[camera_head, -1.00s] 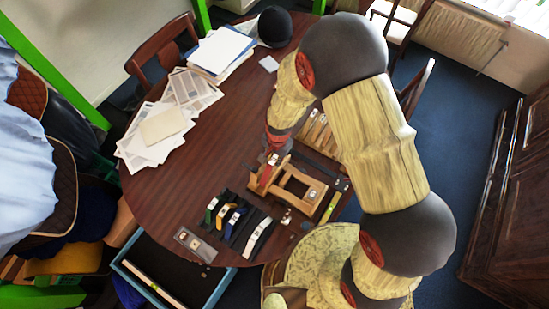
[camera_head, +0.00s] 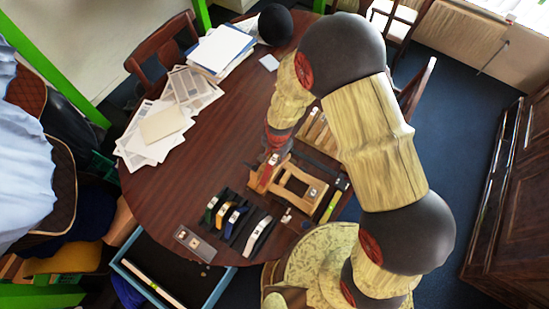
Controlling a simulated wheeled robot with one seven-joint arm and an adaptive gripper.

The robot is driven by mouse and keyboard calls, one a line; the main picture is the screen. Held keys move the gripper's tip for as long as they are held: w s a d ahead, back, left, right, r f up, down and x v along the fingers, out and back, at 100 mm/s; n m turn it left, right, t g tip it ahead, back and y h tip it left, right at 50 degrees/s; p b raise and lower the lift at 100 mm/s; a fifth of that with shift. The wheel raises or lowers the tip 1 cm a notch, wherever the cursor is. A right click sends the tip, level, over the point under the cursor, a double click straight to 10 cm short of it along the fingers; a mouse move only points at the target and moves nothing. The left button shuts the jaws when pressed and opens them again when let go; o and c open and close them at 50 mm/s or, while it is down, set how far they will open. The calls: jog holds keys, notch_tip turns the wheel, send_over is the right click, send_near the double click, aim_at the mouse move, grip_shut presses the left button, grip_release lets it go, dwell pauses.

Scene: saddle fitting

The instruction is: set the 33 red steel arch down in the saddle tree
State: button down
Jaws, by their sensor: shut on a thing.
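The saddle tree (camera_head: 318,188) is a light wooden frame on the round table, right of the middle of the picture. My gripper (camera_head: 270,165) points down at the frame's upper left end, with my arm reaching over from the right. It is shut on the red steel arch (camera_head: 264,178), a small red piece at the frame's left end. The jaws and part of the arch are too small and covered to see in detail. I cannot tell whether the arch touches the wood or hangs just above it.
Several coloured arches (camera_head: 236,220) lie in a row on the dark table (camera_head: 170,210). A grey plate (camera_head: 194,243) lies left of them. Wooden pieces (camera_head: 318,133) lie behind the tree. Papers (camera_head: 165,125) cover the table's far left. A blue bin (camera_head: 205,303) stands below the edge.

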aim_at(276, 167)
jog(key=shift+f+b, duration=0.6)
jog(key=shift+f, duration=0.25)
jog(key=shift+s+d+f+b, duration=0.25)
jog(key=shift+s+f+b, duration=0.4)
jog(key=shift+f, duration=0.25)
dwell(1.0)
jog(key=shift+s+d+f, duration=0.1)
jog(key=shift+s+f, duration=0.05)
jog(key=shift+f, duration=0.05)
dwell(0.9)
jog(key=shift+s+d+f+n+b, duration=0.1)
jog(key=shift+s+f+n+b, duration=0.05)
jog(key=shift+n+b, duration=0.25)
jog(key=shift+w+a+r, duration=0.2)
jog(key=shift+w+r, duration=0.05)
jog(key=shift+r, duration=0.1)
jog(key=shift+w+a+r+t, duration=0.15)
jog(key=shift+w+a+r, duration=0.1)
jog(key=shift+w, duration=0.15)
jog(key=shift+w+a+r+t, duration=0.15)
jog(key=shift+w+r, duration=0.1)
jog(key=shift+w, duration=0.15)
jog(key=shift+r+y, duration=0.15)
jog(key=shift+y, duration=0.15)
